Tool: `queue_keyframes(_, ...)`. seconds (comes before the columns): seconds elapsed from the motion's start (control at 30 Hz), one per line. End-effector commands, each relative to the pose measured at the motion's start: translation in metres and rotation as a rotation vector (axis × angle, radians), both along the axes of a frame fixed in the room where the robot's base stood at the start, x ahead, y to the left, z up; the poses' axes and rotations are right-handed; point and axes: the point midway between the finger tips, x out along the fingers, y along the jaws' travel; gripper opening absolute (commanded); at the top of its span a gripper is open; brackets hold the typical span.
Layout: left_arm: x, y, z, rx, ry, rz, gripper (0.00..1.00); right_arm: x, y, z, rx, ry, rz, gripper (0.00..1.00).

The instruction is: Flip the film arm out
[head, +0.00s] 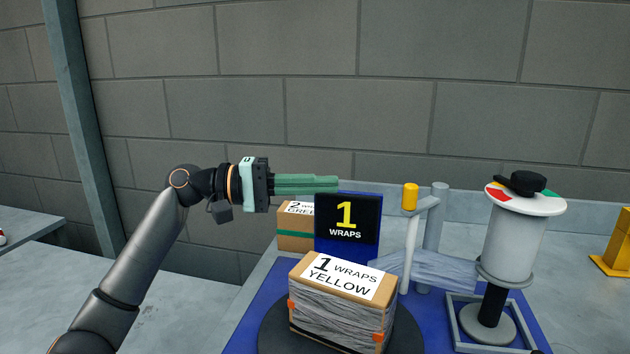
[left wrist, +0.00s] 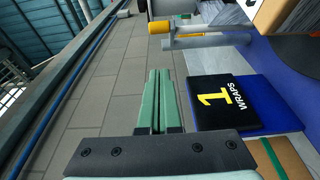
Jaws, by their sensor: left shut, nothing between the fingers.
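The film arm (head: 426,205) is a grey bar with a yellow knob (head: 410,197) on its end, joined to an upright grey post, with a pale rod hanging below the knob. It also shows at the top of the left wrist view (left wrist: 205,41), with its yellow knob (left wrist: 160,27). My left gripper (head: 337,184) is shut and empty, held level above the sign, left of the knob and apart from it. Its green fingers also show closed together in the left wrist view (left wrist: 158,72). My right gripper is not in view.
A box labelled "1 wraps yellow" (head: 335,310) stands on a dark round turntable (head: 408,335). Clear film (head: 445,268) stretches rightward towards the film roll (head: 512,245). A "1 wraps" sign (head: 347,218) stands behind the box, with another box (head: 295,242) farther back.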

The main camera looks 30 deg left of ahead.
Motion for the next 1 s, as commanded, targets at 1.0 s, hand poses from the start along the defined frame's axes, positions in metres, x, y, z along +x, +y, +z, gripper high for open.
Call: queue_keyframes(1.0,0.020,-0.091,0.000,0.000,0.000,0.001,0.00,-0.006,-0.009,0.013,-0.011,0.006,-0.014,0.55)
